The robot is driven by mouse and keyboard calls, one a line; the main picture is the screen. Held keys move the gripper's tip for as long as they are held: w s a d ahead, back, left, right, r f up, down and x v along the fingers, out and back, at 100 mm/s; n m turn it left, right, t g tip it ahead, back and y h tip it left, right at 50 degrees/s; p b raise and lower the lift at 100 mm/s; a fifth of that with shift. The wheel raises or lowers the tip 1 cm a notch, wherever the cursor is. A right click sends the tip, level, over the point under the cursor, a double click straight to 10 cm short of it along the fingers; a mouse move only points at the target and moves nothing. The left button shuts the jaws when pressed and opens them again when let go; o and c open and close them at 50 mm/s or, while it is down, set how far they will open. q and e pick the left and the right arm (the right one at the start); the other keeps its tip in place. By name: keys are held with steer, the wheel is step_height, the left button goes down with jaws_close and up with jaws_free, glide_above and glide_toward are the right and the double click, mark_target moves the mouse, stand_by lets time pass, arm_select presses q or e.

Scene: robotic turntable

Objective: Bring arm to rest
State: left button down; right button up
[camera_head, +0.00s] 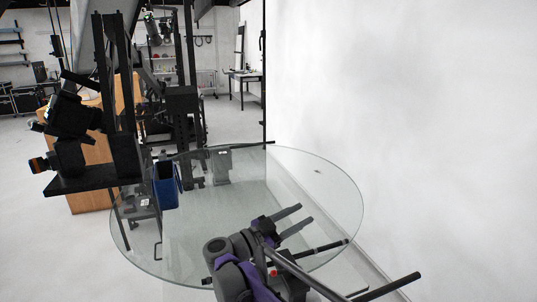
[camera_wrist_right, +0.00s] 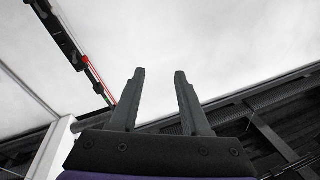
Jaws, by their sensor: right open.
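My right gripper (camera_head: 293,220) is at the lower middle of the head view, over the near right part of the round glass turntable (camera_head: 325,185). Its two grey fingers are apart with nothing between them. In the right wrist view the fingers of the right gripper (camera_wrist_right: 160,75) also stand apart and empty, against a pale surface. My right arm (camera_head: 240,265) comes in from the bottom edge, with purple and grey links. My left gripper does not show in either view.
A blue bin (camera_head: 165,186) stands at the left side of the glass. A black camera rig (camera_head: 75,130) with posts rises at the left, by a wooden cabinet (camera_head: 90,200). A dark bar (camera_head: 385,288) lies at the lower right. A white wall (camera_head: 420,110) fills the right.

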step_height(320, 180, up, 8)
steer(key=w+d+n+t+y, duration=0.1)
steer(key=d+n+t+y, duration=0.1)
steer(key=n+t+y, duration=0.7)
steer(key=s+f+n+g+y, duration=0.75)
steer(key=s+f+y, duration=0.35)
steer(key=s+f, duration=0.65)
steer(key=s+d+f+g+h, duration=0.1)
steer(key=s+d+f+g, duration=0.2)
steer(key=s+f, duration=0.4)
steer(key=s+d+f+m+g+h, duration=0.1)
steer(key=s+d+f+g+h, duration=0.1)
steer(key=s+f, duration=0.5)
steer(key=s+d+g, duration=0.1)
steer(key=s+d, duration=0.1)
steer(key=s, duration=0.1)
steer(key=shift+s+d, duration=0.15)
steer(key=shift+s, duration=0.15)
